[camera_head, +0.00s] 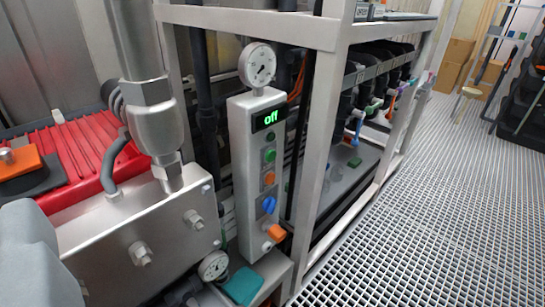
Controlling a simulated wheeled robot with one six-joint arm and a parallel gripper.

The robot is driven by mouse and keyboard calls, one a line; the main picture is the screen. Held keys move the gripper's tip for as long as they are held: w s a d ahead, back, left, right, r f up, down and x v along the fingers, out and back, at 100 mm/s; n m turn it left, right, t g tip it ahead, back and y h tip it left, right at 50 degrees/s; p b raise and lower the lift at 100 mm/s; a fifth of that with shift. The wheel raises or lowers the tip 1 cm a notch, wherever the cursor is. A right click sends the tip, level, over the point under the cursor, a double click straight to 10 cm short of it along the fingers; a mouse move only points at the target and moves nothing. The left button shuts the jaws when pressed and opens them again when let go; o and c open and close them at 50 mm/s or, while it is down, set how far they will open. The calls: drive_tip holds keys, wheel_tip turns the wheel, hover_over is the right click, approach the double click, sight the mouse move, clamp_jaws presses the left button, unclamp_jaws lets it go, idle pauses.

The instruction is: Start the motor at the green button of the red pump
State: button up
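The red ribbed motor housing of the pump (85,143) lies at the left, partly hidden behind a metal block and pipe. A grey upright control box (242,190) stands right of it, near the middle of the view. Its display (268,119) reads "off" in green. Below the display is a small dark green spot, then the round green button (270,156). An orange button (269,178) and a blue knob (269,205) are lower on the same face. I cannot make out my gripper or its fingers in this view.
A round gauge (257,65) sits atop the box, and another gauge (214,265) is low beside it. An orange knob (276,233) projects near the box's foot. A white frame post (318,130) stands close right of the box. The grated floor (440,200) at right is open.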

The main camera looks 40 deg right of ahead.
clamp_jaws()
idle(1.4)
